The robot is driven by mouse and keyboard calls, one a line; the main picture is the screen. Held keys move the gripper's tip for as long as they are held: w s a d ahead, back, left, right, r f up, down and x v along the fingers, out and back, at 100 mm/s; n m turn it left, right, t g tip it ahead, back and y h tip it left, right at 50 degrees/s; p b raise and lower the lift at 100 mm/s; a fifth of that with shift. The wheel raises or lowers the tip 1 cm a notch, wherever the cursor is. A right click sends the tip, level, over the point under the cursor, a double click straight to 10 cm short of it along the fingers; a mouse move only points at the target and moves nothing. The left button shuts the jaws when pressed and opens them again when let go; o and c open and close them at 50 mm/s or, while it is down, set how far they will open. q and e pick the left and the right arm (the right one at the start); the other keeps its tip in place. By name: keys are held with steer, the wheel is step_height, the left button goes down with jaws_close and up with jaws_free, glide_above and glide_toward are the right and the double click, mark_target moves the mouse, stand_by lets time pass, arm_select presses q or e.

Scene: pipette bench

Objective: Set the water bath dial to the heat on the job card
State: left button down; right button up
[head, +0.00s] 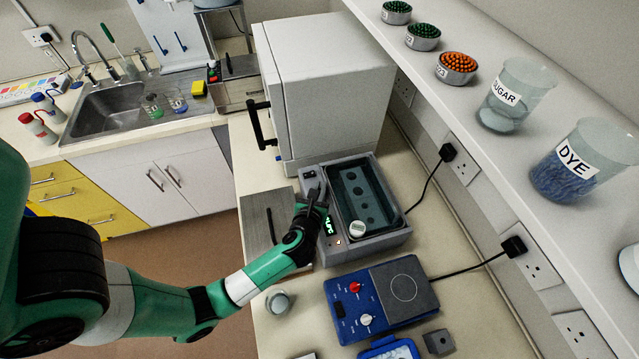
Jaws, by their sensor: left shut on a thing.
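The water bath (393,241) is a grey box with an open water-filled basin, standing on the bench in the middle of the head view. Its left-hand panel carries a green lit display (329,226), too small to read surely, and a small orange light (339,242). My left gripper (316,194) reaches over this panel, above the display, and is shut on what appears to be the dial. The dial itself is hidden behind the fingers. A small round white-topped item (357,229) sits at the basin's near end. I cannot make out a job card. My right gripper is out of view.
A large white cabinet (335,85) with a black handle stands behind the bath. A blue device with knobs (345,306) and a small jar (279,301) stand in front. A shelf with labelled beakers (585,160) runs along the right. A sink (110,108) lies at the left.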

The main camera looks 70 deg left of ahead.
arm_select(q)
steer(key=shift+f, duration=0.1)
stand_by(0.3)
steer(key=c, duration=0.9)
jaws_free()
steer(key=shift+c, duration=0.2)
steer(key=p+v, duration=0.1)
steer(key=v, duration=1)
steer(key=shift+s+d+r, duration=0.15)
steer(key=shift+s+r, duration=0.05)
steer(key=shift+s, duration=0.05)
